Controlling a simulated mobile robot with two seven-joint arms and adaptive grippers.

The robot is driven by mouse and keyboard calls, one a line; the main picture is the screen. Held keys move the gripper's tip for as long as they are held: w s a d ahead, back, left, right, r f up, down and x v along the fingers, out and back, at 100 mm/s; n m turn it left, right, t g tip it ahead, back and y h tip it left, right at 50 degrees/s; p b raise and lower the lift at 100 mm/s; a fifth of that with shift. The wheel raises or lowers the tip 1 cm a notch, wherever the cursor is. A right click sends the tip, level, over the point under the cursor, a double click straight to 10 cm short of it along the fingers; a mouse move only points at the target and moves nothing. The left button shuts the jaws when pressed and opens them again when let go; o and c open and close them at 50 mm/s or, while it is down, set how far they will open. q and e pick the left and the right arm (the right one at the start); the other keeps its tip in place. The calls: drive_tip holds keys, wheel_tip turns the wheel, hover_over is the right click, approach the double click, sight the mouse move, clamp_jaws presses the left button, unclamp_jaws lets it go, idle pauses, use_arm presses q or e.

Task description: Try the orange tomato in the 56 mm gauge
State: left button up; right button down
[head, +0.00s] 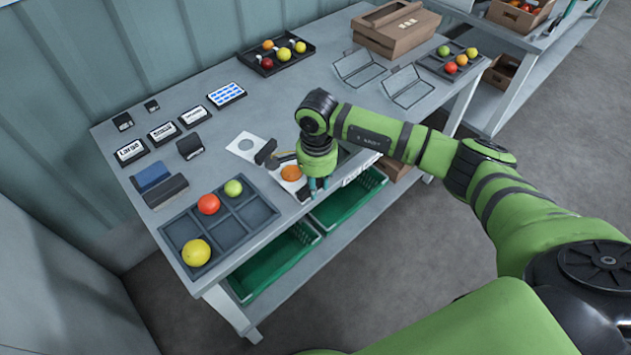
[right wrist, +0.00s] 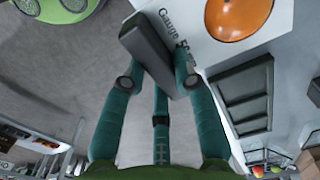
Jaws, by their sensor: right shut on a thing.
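The orange tomato (head: 291,173) sits at the hole of a white gauge plate (right wrist: 205,45) near the table's front edge; it also shows in the right wrist view (right wrist: 248,14). The plate is lettered "Gauge" with a partly covered number starting with 5. I cannot tell how deep the tomato sits in the hole. My right gripper (head: 318,185) is beside the tomato, pointing down. In the right wrist view its teal fingers (right wrist: 152,80) are shut on a dark grey block (right wrist: 146,45), which looks like the gauge's handle. My left gripper is not in view.
A second white plate with a hole (head: 246,146) lies behind the gauge. A compartment tray (head: 228,218) with red, green and yellow tomatoes is at front left. Dark label blocks (head: 163,133) stand behind. Green crates (head: 275,262) sit below the table edge.

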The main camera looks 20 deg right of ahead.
drive_tip(key=shift+r, duration=0.1)
drive_tip(key=shift+r+p, duration=1.7)
drive_tip(key=shift+r, duration=1.6)
